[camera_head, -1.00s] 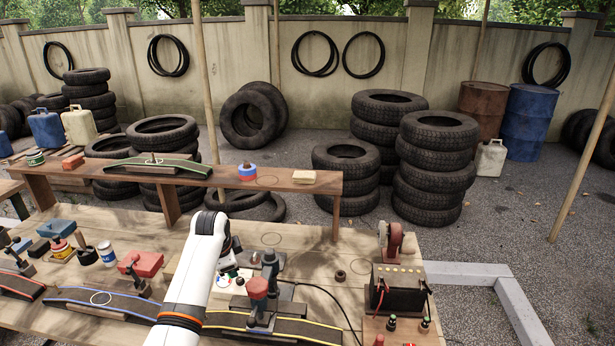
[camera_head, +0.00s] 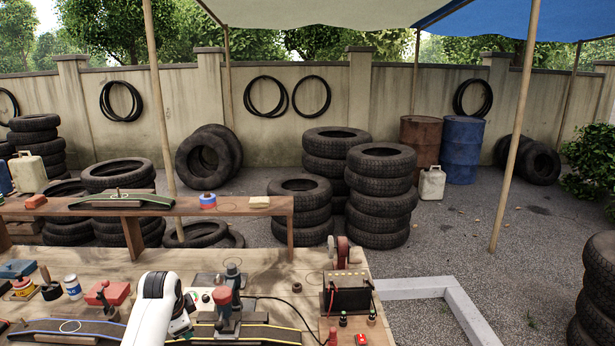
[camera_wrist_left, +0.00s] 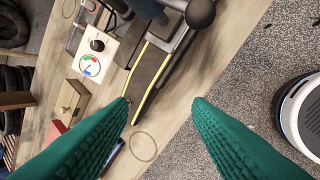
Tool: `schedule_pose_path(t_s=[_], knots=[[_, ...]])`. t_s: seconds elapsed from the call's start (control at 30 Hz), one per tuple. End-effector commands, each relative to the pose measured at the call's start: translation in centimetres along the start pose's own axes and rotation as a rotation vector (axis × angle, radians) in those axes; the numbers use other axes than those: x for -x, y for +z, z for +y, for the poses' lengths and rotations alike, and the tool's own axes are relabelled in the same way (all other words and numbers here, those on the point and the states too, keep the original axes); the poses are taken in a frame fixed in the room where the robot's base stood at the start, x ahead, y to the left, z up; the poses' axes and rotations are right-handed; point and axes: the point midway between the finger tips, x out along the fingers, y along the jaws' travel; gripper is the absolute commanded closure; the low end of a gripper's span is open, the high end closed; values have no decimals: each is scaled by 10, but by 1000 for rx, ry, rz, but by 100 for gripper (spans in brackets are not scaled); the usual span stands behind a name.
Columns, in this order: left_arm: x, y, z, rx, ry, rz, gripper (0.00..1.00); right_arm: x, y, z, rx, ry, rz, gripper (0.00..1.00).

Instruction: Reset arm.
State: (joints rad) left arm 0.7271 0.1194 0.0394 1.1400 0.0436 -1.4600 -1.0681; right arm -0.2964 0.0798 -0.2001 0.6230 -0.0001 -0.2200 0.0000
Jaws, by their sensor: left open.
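My left arm (camera_head: 153,306) comes up from the bottom edge of the head view, over the front of the workbench (camera_head: 262,262). Its fingers are hard to make out there. In the left wrist view my left gripper (camera_wrist_left: 161,102) is open and empty, with two green ribbed fingers apart. Between and beyond the fingers lies a dark rubber strip with yellow edges (camera_wrist_left: 150,82) on the bench top. My right gripper is in neither view.
A red-topped clamp (camera_head: 224,306) stands right of my arm. A black battery box with leads (camera_head: 347,293) sits at the bench's right end. A gauge box (camera_wrist_left: 93,46) lies near the strip.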

Motion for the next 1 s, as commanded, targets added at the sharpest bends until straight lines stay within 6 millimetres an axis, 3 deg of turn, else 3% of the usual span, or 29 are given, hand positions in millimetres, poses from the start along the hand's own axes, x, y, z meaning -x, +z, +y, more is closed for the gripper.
schedule_pose_path(t_s=[0.27,0.47,0.57,0.67,0.8,0.9,1.0], knots=[[-13,-18,-40,73,-1,20,55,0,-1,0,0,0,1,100],[-21,-38,-86,156,-2,36,55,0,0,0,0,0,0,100],[-22,-51,-120,213,-4,43,55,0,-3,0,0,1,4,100],[-18,-68,-165,288,-12,50,55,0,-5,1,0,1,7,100],[2,-95,-239,422,-30,52,55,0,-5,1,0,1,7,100],[23,-109,-280,511,-45,50,55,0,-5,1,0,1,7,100],[42,-119,-309,579,-59,47,55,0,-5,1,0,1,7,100]])
